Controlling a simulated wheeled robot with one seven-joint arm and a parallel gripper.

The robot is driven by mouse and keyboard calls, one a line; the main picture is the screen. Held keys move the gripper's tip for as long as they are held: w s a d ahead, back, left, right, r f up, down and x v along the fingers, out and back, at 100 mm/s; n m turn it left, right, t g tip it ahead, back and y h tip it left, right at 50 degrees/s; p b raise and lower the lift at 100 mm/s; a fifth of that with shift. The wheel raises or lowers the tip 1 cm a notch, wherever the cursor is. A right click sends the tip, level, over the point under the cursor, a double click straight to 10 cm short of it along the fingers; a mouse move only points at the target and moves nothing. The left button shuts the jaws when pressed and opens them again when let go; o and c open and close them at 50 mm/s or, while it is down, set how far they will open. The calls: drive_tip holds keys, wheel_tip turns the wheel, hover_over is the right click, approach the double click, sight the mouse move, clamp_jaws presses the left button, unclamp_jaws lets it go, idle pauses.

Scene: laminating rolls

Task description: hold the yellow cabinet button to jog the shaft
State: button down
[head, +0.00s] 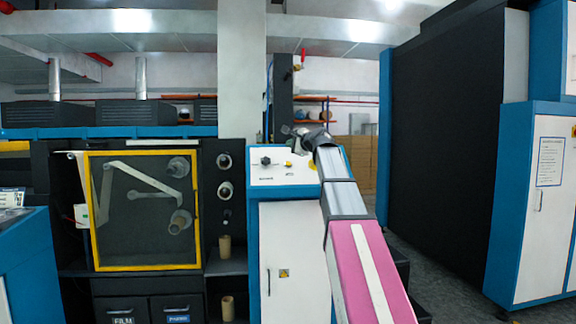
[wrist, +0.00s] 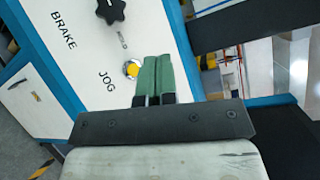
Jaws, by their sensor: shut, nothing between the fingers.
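The yellow button (wrist: 132,69) sits in a metal ring on the cabinet's white top panel, by the word JOG. It also shows in the head view (head: 288,164) at the panel's right part. My gripper (wrist: 154,58) is shut and empty, its green fingers side by side. In the wrist view the fingertips are just right of the button and overlap the edge of its ring. I cannot tell whether they touch the panel. In the head view my arm reaches over the cabinet's right side, with the gripper small and dark above the panel.
A black knob (wrist: 110,10) stands on the same panel, beyond the button, near the word BRAKE. Left of the cabinet is a yellow-framed guard window (head: 140,255) with rollers behind it. A large dark machine wall (head: 445,140) stands to the right, with open floor beside it.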

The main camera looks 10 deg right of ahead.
sight(288, 164)
drive_tip(key=shift+w+f, duration=3.05)
drive_tip(key=shift+w+f, duration=0.25)
drive_tip(key=shift+w, duration=0.05)
drive_tip(key=shift+w+f, duration=0.25)
drive_tip(key=shift+f, duration=0.05)
idle(0.8)
drive_tip(key=shift+s+r, duration=0.1)
idle(2.7)
drive_tip(key=shift+s+r, duration=0.45)
